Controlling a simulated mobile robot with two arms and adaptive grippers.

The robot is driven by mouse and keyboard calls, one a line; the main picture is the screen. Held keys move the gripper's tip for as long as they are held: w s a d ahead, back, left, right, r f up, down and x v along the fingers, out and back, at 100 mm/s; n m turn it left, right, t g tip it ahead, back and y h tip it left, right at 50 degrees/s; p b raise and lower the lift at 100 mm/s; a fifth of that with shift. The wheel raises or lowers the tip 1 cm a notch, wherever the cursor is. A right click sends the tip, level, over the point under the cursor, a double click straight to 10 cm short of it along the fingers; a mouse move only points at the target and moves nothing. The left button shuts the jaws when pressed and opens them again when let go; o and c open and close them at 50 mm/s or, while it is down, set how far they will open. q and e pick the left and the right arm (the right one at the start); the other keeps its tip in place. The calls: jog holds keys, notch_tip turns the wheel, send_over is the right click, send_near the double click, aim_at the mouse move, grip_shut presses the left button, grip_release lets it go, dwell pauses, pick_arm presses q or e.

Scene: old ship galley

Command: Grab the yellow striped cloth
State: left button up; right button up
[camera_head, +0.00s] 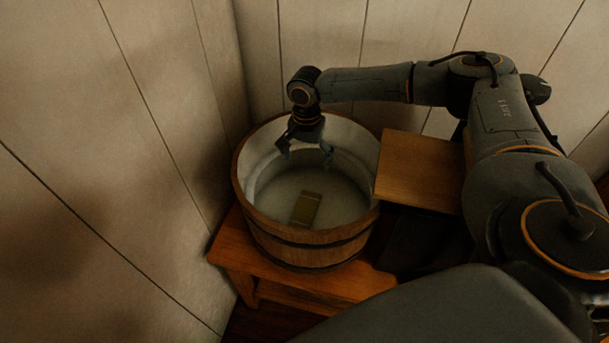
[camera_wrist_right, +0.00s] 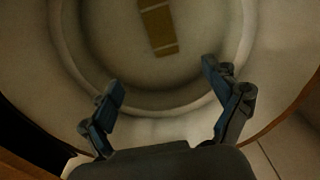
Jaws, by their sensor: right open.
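The yellow striped cloth (camera_head: 306,208) lies flat inside a round wooden tub (camera_head: 311,252), on its pale bottom. In the right wrist view the cloth (camera_wrist_right: 158,27) shows at the top, dull yellow with lighter stripes, cut off by the frame edge. My right gripper (camera_head: 306,158) points down into the tub near its back rim, above and behind the cloth. Its two fingers are apart and empty, and it also shows in the right wrist view (camera_wrist_right: 163,81). The cloth lies beyond the fingertips and is not touched. My left gripper is not in view.
The tub stands on a low wooden bench (camera_head: 233,252). A wooden board (camera_head: 421,170) sits close to the tub's right side, beneath my right arm. Pale plank walls (camera_head: 110,150) meet in a corner close behind the tub.

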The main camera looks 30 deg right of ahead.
jog(key=b, duration=0.8)
send_over(305, 210)
notch_tip(305, 210, down, 8)
notch_tip(305, 210, down, 8)
jog(key=shift+w+d+f, duration=0.1)
jog(key=shift+d+f, duration=0.05)
jog(key=shift+f, duration=0.05)
jog(key=f, duration=0.5)
jog(key=shift+a+f+b, duration=0.2)
jog(key=shift+f+b, duration=0.1)
jog(key=shift+b, duration=0.1)
jog(key=c, duration=1.3)
